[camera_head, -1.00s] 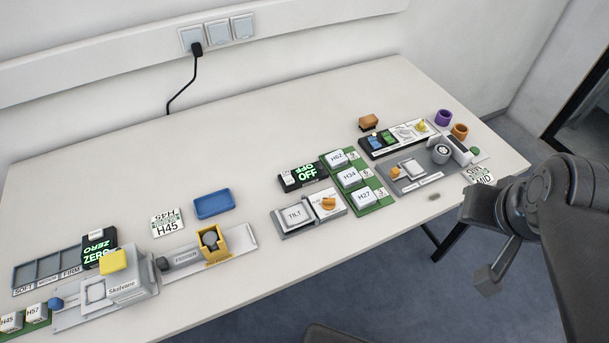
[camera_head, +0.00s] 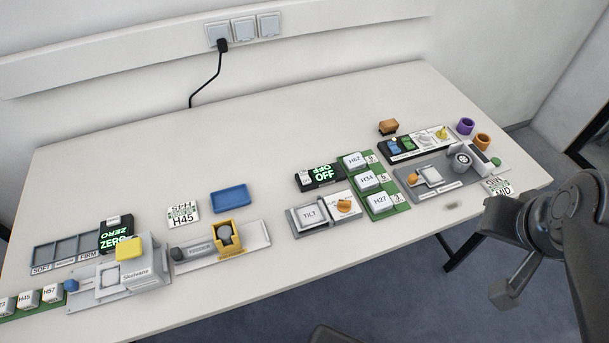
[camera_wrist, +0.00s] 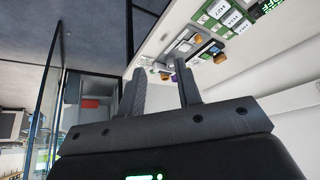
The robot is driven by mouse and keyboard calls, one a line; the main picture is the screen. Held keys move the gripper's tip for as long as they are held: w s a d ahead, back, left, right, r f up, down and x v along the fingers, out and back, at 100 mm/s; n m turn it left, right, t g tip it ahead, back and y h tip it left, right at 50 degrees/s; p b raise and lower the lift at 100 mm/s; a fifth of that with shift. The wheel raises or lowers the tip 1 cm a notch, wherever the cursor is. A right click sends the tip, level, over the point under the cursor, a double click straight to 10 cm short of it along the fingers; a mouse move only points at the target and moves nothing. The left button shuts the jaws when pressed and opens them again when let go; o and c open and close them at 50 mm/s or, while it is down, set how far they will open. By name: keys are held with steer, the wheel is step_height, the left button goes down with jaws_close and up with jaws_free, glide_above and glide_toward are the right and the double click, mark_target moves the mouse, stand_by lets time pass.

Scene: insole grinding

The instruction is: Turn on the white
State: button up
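The task names only "the white". A black switch strip (camera_head: 395,155) lies at the right end of the table. Whether any of these is on is too small to tell. My gripper (camera_wrist: 160,82) shows in the wrist view with its two fingers apart and nothing between them. The table devices show beyond the fingertips, well away from them. In the head view my arm is at the right edge, beside the table.
Near the strip are a grey machine (camera_head: 435,190), a purple ring (camera_head: 466,126) and an orange ring (camera_head: 482,142). The table's back half (camera_head: 280,130) is mostly clear.

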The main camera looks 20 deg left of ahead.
steer(key=shift+w+a, duration=0.15)
steer(key=shift+w, duration=0.05)
steer(key=shift+c, duration=0.8)
steer(key=w+a, duration=0.2)
steer(key=w+a+n, duration=0.1)
steer(key=w+a, duration=0.1)
steer(key=w+a+r+n+g, duration=0.1)
steer(key=w+a, duration=0.1)
steer(key=shift+w+y, duration=0.3)
steer(key=shift+w, duration=0.1)
jaws_close()
steer(key=w+a+f+n+g, duration=0.1)
steer(key=w+a+f+n, duration=0.15)
steer(key=w+a, duration=0.6)
steer(key=a+f+n+g, duration=0.1)
steer(key=a+f, duration=0.4)
steer(key=a, duration=0.7)
steer(key=w+a+f+n+g, duration=0.1)
steer(key=a+f+n, duration=0.2)
steer(key=a, duration=0.9)
steer(key=shift+a+f+y, duration=0.2)
steer(key=shift+f+y, duration=0.2)
steer(key=shift+f, duration=0.45)
steer(key=shift+n, duration=0.25)
